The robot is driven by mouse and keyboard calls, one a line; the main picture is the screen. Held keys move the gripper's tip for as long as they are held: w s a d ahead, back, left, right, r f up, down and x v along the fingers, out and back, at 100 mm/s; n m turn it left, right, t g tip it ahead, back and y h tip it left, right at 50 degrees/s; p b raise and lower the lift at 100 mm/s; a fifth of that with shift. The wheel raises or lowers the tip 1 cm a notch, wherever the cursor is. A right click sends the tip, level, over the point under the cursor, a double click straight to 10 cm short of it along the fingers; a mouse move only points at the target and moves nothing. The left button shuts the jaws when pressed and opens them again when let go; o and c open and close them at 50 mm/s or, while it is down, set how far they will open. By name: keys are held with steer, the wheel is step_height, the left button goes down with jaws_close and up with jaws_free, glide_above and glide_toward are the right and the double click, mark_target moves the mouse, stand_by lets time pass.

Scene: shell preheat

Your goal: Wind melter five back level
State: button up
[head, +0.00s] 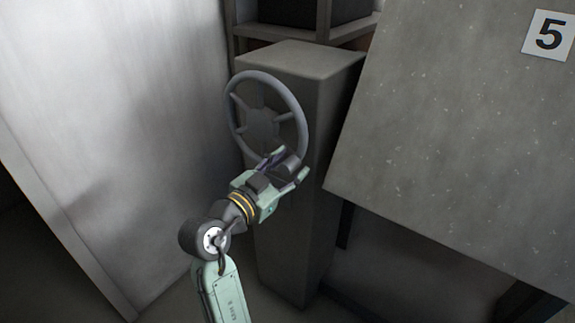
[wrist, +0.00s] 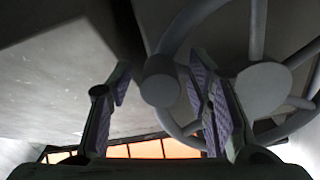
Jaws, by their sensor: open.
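Melter five is the big grey speckled body (head: 450,140) at the right of the head view, with a "5" plate (head: 549,34) on it. Its lower edge slants down to the right, so it looks tilted. A grey spoked handwheel (head: 262,126) is mounted on the face of a grey pillar. My gripper (head: 286,166) is at the wheel's lower right rim, with its fingers spread. In the wrist view a round-ended crank handle (wrist: 161,80) on the wheel rim lies between the open fingers. I cannot tell whether either finger touches it.
The grey pillar (head: 284,225) stands close beside the melter. A pale panel (head: 110,120) fills the left of the head view. A shelf (head: 345,32) is behind the pillar. Orange glowing panes (wrist: 147,149) show low in the wrist view.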

jaws_close()
stand_by(0.6)
